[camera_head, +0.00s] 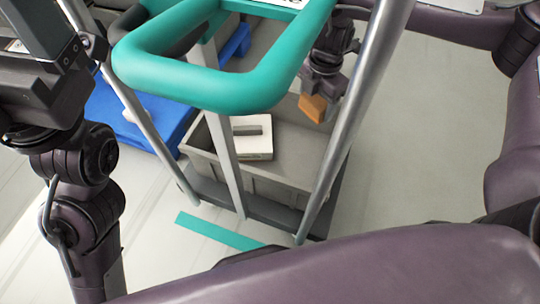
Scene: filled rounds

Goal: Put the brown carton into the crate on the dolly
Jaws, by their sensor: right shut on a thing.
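The brown carton (313,107) is held in my right gripper (319,88), which is shut on it. The carton hangs over the right back part of the grey crate (300,150), near its rim; I cannot tell exactly how high it is. The crate stands on the dark dolly (265,208) and is partly hidden by upright bars. My left arm rises at the left edge; its end (45,60) is cut off by the picture, and its fingers do not show clearly.
A white box with a grey top piece (252,138) lies inside the crate at the left. A teal handle (215,90) on metal posts stands between me and the crate. A blue platform (125,110) is at the left. A teal strip (218,231) marks the floor. The right floor is clear.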

